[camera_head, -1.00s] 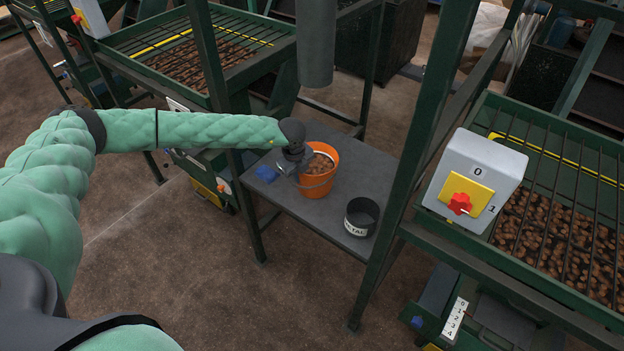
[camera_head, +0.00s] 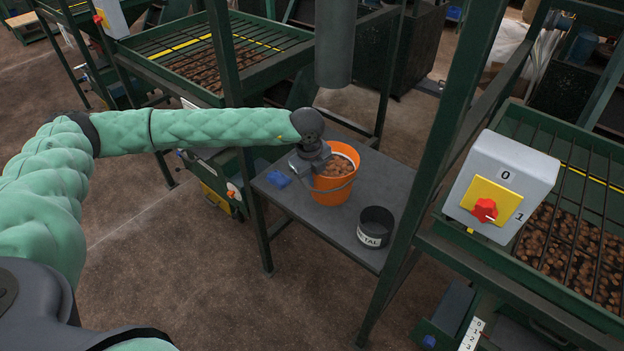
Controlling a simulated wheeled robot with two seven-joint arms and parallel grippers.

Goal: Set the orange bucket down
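The orange bucket (camera_head: 335,191) is full of brown lumps and stands upright, over or on the grey table (camera_head: 310,213). I cannot tell whether its base touches the tabletop. Its thin grey handle hangs across its front. My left gripper (camera_head: 313,163) is at the left side of the bucket's rim and overlaps it. Its fingertips are too small and partly hidden, so I cannot tell whether they are closed on the rim or handle. My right gripper is not in view.
A black can (camera_head: 376,227) labelled METAL stands at the table's front right. A small blue object (camera_head: 278,179) lies at the left. Green frame posts flank the table, and a grey pipe (camera_head: 335,45) hangs above. A switch box (camera_head: 502,187) is at the right.

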